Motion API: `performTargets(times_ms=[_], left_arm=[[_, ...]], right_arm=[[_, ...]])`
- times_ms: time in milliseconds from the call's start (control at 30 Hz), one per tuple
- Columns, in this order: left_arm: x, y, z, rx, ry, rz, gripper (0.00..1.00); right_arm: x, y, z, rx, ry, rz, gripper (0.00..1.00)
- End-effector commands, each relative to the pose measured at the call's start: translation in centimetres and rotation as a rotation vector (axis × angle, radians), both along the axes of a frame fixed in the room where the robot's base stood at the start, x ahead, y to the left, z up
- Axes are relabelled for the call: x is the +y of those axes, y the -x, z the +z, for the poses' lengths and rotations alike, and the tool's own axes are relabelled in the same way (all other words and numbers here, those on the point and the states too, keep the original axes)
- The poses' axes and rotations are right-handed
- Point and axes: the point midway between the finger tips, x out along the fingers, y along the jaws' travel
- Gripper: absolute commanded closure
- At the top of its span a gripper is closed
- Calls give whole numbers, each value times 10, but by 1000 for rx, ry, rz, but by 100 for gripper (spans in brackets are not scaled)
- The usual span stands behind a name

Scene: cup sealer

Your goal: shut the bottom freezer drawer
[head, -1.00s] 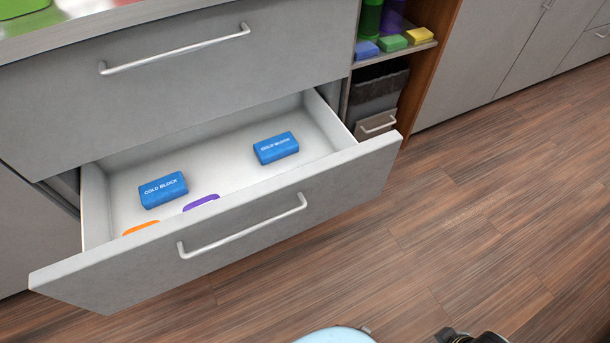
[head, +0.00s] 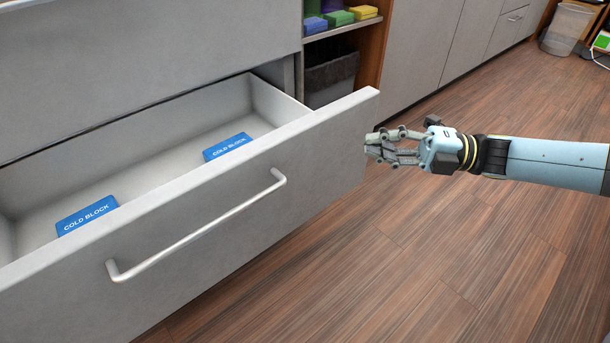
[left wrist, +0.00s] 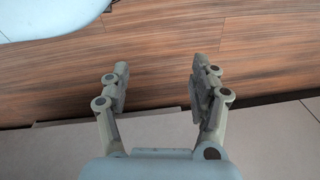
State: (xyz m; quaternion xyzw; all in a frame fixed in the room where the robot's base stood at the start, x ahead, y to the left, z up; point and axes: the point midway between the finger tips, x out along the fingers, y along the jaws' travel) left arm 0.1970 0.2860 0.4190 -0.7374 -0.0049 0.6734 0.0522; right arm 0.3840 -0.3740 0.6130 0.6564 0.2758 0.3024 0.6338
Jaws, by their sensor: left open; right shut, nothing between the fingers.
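The bottom freezer drawer (head: 235,220) stands pulled out in the head view, its grey front with a long silver bar handle (head: 200,228) facing me. Two blue cold blocks lie inside, one near the left (head: 86,215) and one farther right (head: 227,147). My right gripper (head: 368,147) is shut and empty, close to the right end of the drawer front; I cannot tell whether it touches. My left gripper (left wrist: 155,85) shows only in the left wrist view, open and empty, with wood floor and a pale grey surface beyond its fingers.
A closed drawer front (head: 140,60) is above the open one. An open shelf (head: 343,27) with coloured blocks stands to its right. A clear bin (head: 567,27) is at the far right. The wood floor (head: 440,260) in front is clear.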

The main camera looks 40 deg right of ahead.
Motion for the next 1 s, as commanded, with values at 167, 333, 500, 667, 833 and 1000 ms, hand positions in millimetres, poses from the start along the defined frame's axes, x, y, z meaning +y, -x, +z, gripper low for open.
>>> performTargets(times_ms=[167,333,500,667,833,1000], left_arm=[[0,19,-36,35,0,-3,38],[0,22,-39,40,1,-4,38],[-3,17,-34,21,6,-5,38],[-8,8,-26,-8,16,-8,38],[-13,-1,-14,-43,27,-11,38],[-18,-11,-1,-82,41,-16,38]], right_arm=[[-12,-2,-34,20,45,24,100],[-9,-6,-36,20,46,25,100],[9,-21,-36,18,44,23,100],[35,-43,-38,18,43,23,100],[62,-67,-38,19,42,22,100],[65,-92,-39,21,46,21,100]])
